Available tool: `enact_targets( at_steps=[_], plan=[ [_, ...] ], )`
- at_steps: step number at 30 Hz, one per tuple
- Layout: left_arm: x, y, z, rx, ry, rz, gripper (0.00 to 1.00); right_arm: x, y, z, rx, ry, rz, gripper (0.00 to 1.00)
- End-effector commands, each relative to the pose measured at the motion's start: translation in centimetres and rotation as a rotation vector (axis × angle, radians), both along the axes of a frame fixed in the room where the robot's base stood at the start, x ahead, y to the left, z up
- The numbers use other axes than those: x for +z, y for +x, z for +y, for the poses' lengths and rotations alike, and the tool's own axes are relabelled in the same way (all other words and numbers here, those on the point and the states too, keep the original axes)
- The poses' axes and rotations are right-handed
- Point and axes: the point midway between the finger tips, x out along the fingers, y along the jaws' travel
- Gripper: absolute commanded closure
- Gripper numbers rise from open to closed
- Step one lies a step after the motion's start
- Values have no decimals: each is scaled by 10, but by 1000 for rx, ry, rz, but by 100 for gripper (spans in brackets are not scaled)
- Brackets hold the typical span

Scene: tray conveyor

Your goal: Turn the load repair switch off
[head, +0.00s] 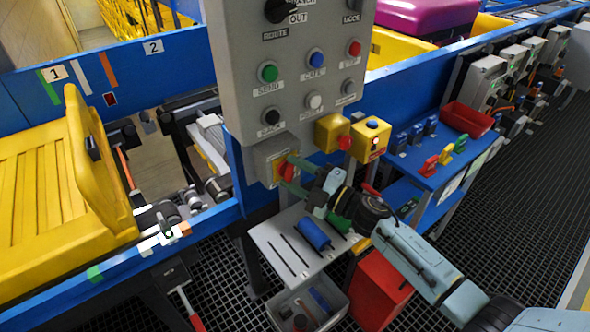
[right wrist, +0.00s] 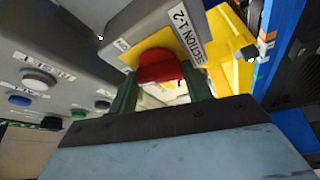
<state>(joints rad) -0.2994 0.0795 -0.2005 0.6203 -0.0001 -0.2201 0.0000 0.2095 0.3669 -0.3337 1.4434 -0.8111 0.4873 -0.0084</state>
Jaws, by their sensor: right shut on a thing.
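A red rotary switch handle (head: 285,170) sits on a yellow plate on a grey box (head: 270,160) below the button panel. My right gripper (head: 291,172) reaches it from the right, and its green fingers are shut on the handle. In the right wrist view the red handle (right wrist: 160,66) lies between the two fingers (right wrist: 162,86), with yellow plate around it. The box side there carries a "SECTION 1-2" label (right wrist: 188,36). The fingers hide part of the handle, and its exact turn position is hard to tell. My left gripper is not in view.
The grey control panel (head: 295,100) with knobs and several buttons hangs just above. Yellow boxes (head: 330,132) with buttons sit to the right. A blue shelf (head: 430,165), a grey tool plate (head: 285,255) and a red bin (head: 380,285) are near my right arm. A yellow tray (head: 110,165) stands left.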

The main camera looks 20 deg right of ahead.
Motion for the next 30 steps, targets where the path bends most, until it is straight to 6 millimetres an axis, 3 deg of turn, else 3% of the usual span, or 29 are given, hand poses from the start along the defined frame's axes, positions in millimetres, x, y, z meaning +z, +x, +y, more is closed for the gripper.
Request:
enact_targets(
  at_steps=[15,30],
  plan=[
    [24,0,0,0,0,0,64,1,0,0,1,-296,-105,74],
    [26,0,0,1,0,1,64,0,0,0,-1,-340,-122,74]
  ],
)
